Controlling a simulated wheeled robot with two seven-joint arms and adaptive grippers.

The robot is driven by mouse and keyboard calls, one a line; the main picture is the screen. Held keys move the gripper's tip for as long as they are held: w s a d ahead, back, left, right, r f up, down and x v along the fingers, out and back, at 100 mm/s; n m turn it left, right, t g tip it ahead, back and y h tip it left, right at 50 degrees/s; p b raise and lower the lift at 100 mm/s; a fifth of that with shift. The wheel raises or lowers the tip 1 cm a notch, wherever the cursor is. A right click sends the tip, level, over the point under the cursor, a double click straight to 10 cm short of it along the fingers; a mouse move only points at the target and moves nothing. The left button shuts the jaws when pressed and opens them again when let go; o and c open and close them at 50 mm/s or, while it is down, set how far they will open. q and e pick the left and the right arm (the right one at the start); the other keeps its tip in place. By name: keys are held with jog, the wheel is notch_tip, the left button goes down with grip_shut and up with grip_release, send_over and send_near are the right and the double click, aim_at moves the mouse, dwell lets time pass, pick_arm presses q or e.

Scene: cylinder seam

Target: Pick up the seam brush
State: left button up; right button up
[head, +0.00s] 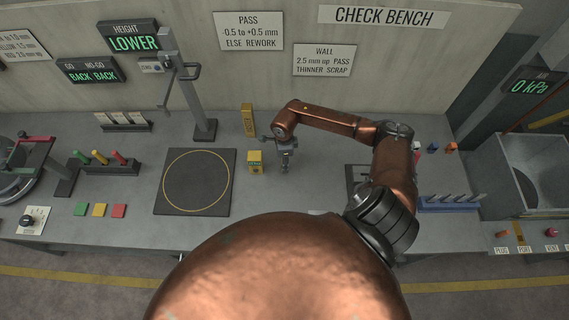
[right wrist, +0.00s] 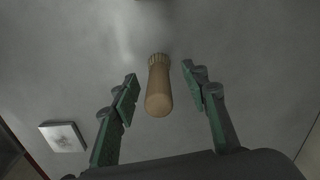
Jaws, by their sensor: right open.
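The seam brush shows in the right wrist view as a tan, wood-like handle (right wrist: 158,95) with a ridged far end, against the grey bench top. My right gripper (right wrist: 160,80) is open, with one green-padded finger on each side of the handle and a visible gap on both sides. In the head view my right gripper (head: 286,167) points down over the middle of the bench, just right of a small yellow block (head: 255,161). I cannot make out the brush in the head view. My left gripper is not in view.
A dark square plate with a yellow ring (head: 197,182) lies left of the yellow block. A height stand (head: 190,90) and a yellow upright piece (head: 248,120) stand behind. A blue rack (head: 448,204) is at the right. A pale square (right wrist: 63,137) shows in the wrist view.

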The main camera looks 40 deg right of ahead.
notch_tip(320, 180, down, 3)
jog(key=shift+s+f, duration=0.1)
jog(key=shift+f, duration=0.05)
grip_shut()
dwell(0.5)
